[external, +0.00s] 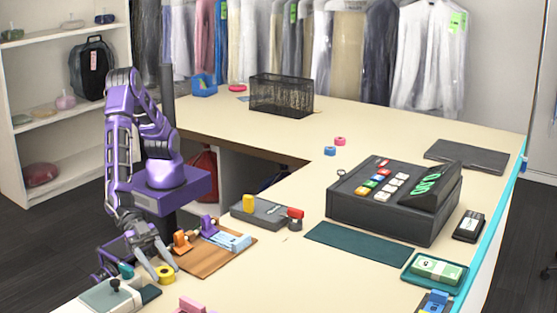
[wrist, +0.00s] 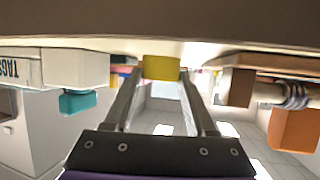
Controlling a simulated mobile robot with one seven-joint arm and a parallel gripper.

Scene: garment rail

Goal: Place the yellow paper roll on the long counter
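The yellow paper roll (external: 165,272) is small and ring-shaped, at the near left of the long cream counter (external: 285,270). In the wrist view the yellow roll (wrist: 160,67) shows between the tips of my gripper (wrist: 161,78), close under the counter surface, which lies along the top of that picture. In the external view my gripper (external: 157,257) points down at the roll, with one finger on either side. I cannot tell whether the fingers press on the roll or only stand around it, nor whether it rests on the counter.
A brown board (external: 208,262) with orange and purple items is right of my gripper. A pale green box (external: 110,294) stands left of the roll, with pink items (external: 190,305) in front. A dark cash register (external: 390,205) and green mat (external: 358,244) lie right. Mid-counter is partly clear.

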